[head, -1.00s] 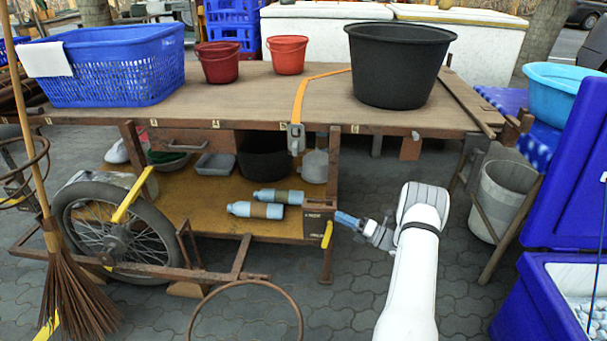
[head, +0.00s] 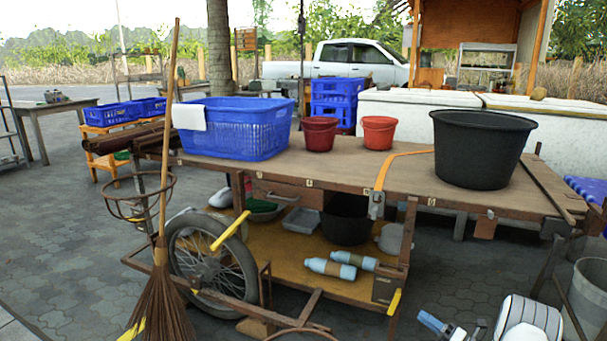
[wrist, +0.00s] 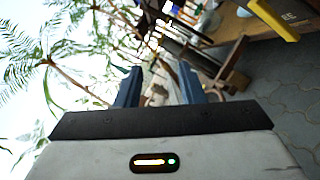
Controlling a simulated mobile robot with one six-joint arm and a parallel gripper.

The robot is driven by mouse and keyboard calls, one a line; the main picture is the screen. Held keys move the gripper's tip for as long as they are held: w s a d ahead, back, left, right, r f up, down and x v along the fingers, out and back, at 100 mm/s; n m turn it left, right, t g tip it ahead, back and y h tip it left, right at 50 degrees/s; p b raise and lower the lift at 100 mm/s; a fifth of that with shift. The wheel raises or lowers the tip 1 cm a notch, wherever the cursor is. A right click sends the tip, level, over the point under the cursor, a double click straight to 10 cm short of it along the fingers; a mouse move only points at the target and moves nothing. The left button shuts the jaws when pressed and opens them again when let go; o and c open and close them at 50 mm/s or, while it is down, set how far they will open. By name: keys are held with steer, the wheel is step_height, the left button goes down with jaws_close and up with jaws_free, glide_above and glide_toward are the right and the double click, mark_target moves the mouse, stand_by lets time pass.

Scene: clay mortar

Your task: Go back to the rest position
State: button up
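My gripper (head: 433,322) shows at the bottom edge of the head view, right of the cart's lower shelf. Its blue fingertips point left, and most of my arm is cut off by the frame. In the wrist view, my gripper (wrist: 159,86) has its two blue fingers well apart, with nothing held between them. The wooden cart (head: 340,187) stands beyond it. The wrist picture is strongly tilted, with the cart and paving at the right.
A blue basket (head: 240,135), two red buckets (head: 319,133) and a black tub (head: 482,150) stand on the cart. Two bottles (head: 330,268) lie on its lower shelf. A broom (head: 163,290) leans at the left. A grey bucket (head: 590,290) stands right. Paving (head: 60,230) at left is open.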

steer(key=s+a+r+n+g+h+p, duration=0.1)
steer(key=s+a+r+n+g+p, duration=0.2)
steer(key=a+r+n+g+p, duration=0.5)
steer(key=s+a+r+n+g+p, duration=0.1)
steer(key=s+a+r+n, duration=0.3)
steer(key=r, duration=0.9)
steer(key=s+a+r+n+g+h+p, duration=0.1)
steer(key=s+a+r+n+g+p, duration=0.3)
steer(key=a+r, duration=0.5)
steer(key=s+r+n+t+h+p, duration=0.1)
steer(key=s+r+n+h+p, duration=1.1)
steer(key=s+r+n+p, duration=0.7)
steer(key=s+r+n, duration=0.3)
steer(key=s+r, duration=0.2)
steer(key=r, duration=0.3)
steer(key=shift+s+n+h, duration=0.2)
steer(key=shift+n+h, duration=0.1)
steer(key=shift+a, duration=0.1)
